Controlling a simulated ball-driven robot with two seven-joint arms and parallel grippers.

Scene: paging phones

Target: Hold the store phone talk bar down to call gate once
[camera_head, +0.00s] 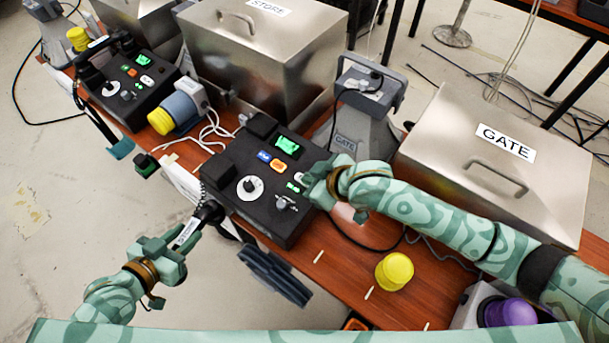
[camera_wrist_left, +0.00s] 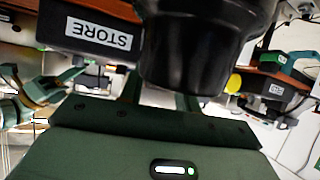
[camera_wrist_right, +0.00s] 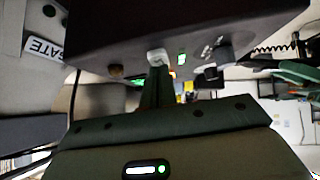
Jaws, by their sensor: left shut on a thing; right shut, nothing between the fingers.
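The store phone's black base (camera_head: 232,196) sits on the wooden bench in the middle of the head view. Its STORE label (camera_wrist_left: 98,35) shows in the left wrist view. My left gripper (camera_head: 172,245) is shut on the black handset (camera_head: 207,216), held off the bench in front of the base's left side; it fills the top of the left wrist view (camera_wrist_left: 195,55). My right gripper (camera_head: 308,185) is shut and empty at the base's right side. In the right wrist view its tip meets a pale bar (camera_wrist_right: 157,57) beside a lit green light (camera_wrist_right: 182,58); whether it is pressed down I cannot tell.
A second black phone (camera_head: 128,85) stands at the left. A metal box labelled GATE (camera_head: 450,165) is at the right, behind my right arm.

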